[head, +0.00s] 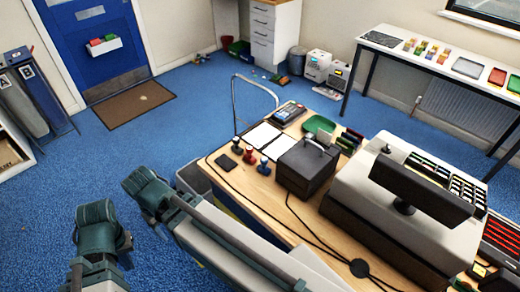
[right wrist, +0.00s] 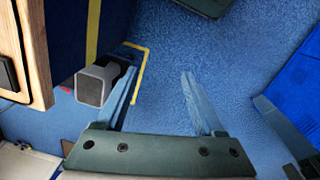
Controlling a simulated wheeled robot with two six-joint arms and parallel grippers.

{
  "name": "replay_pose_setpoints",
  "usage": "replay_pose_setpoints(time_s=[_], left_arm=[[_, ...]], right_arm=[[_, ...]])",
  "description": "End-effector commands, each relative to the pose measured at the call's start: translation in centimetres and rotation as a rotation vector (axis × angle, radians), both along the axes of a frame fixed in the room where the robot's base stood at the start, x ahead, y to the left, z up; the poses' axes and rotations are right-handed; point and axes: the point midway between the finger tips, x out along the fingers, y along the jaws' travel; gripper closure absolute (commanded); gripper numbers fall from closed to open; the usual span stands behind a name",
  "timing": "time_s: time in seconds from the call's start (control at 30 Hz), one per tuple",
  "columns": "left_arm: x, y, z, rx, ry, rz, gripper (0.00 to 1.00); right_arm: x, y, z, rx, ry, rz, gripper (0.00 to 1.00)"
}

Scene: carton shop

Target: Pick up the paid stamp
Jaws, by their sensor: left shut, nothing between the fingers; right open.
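Three stamps stand upright in a row along the left part of the wooden desk in the head view: a dark blue one (head: 236,145), a red one (head: 249,156) and another blue one (head: 264,165). Their lettering is too small to read, so I cannot tell which is the paid stamp. My left gripper (head: 99,226) is shut and empty over the floor, left of the desk and apart from the stamps. In the right wrist view my right gripper (right wrist: 160,88) is open above the floor with nothing between its fingers. No stamp is recognisable there.
On the desk (head: 228,169) a black box (head: 307,167) and a cash register (head: 398,195) stand right of the stamps. White sheets (head: 261,136) lie behind them. A dark pad (head: 228,162) lies in front.

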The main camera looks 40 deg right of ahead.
Motion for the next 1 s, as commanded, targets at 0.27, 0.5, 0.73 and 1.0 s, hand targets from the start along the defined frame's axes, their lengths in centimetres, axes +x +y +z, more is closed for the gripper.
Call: replay_pose_setpoints(time_s=[0.27, 0.5, 0.73, 1.0], left_arm=[[0.0, 0.0, 2.9, 0.0, 0.0, 0.002, 1.0], [0.0, 0.0, 4.9, -0.001, 0.0, 0.004, 1.0], [0.0, 0.0, 6.0, -0.001, 0.0, 0.005, 1.0], [0.0, 0.0, 6.4, -0.001, 0.0, 0.005, 1.0]], right_arm=[[6.1, -12.2, 3.0, 0.116, -0.109, -0.103, 0.3], [7.9, -24.9, 5.5, 0.155, -0.249, -0.183, 0.3], [6.9, -34.4, 7.3, 0.143, -0.36, -0.24, 0.3], [5.9, -38.4, 8.0, 0.127, -0.407, -0.262, 0.3]])
